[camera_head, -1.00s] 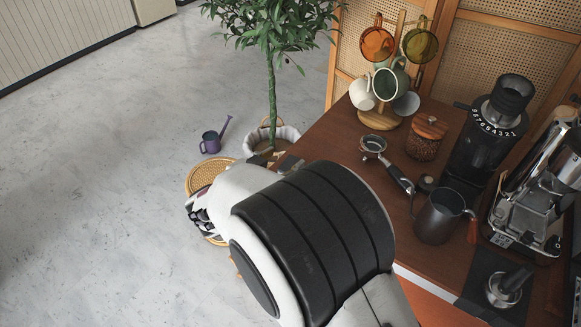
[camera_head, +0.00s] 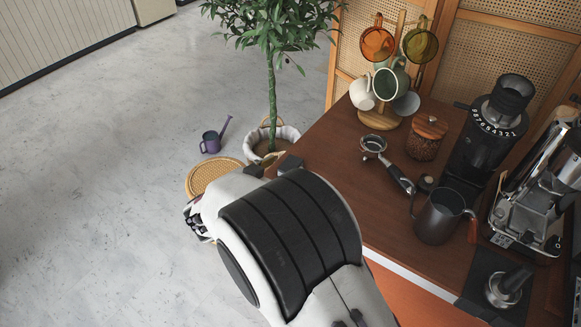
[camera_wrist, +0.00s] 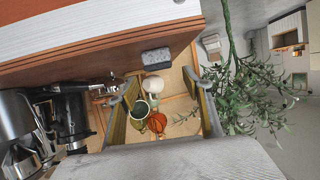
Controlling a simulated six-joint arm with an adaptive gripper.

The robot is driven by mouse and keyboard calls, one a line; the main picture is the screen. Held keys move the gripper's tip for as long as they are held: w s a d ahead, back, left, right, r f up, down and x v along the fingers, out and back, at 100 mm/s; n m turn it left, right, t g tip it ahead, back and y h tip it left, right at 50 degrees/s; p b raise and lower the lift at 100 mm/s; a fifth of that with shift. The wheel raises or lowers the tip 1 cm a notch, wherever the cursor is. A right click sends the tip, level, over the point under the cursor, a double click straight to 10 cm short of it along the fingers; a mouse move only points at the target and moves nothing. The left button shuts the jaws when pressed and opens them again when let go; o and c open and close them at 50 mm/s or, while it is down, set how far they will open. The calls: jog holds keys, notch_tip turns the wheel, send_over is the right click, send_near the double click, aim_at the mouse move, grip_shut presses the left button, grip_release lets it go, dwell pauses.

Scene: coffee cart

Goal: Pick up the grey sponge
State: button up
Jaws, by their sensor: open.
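The grey sponge (camera_wrist: 156,56) shows in the wrist view as a small dark grey block on the brown wooden counter, close to an edge. My gripper (camera_wrist: 161,80) is open, with one finger on each side of the picture and nothing held between them. The sponge shows just above the gap between the fingertips; how far it is from them is hard to tell. In the head view my white and black arm covers the near left part of the counter (camera_head: 336,140), and I cannot clearly make out the sponge or the gripper's opening there.
A mug tree with hanging mugs (camera_head: 385,85) stands at the back of the counter. A portafilter (camera_head: 373,144), a jar of beans (camera_head: 425,140), a metal pitcher (camera_head: 437,217) and a grinder (camera_head: 484,145) stand to the right. A potted plant (camera_head: 272,90) is beyond the left edge.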

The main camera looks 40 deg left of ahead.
aim_at(289, 166)
jog(key=shift+w+f, duration=0.1)
jog(key=shift+w, duration=0.05)
jog(key=shift+f+x, duration=0.2)
jog(key=shift+x, duration=0.75)
jog(key=shift+f+x, duration=0.2)
jog(key=shift+x, duration=0.7)
jog(key=shift+w+f, duration=0.25)
jog(key=shift+w, duration=0.2)
jog(key=c, duration=1.1)
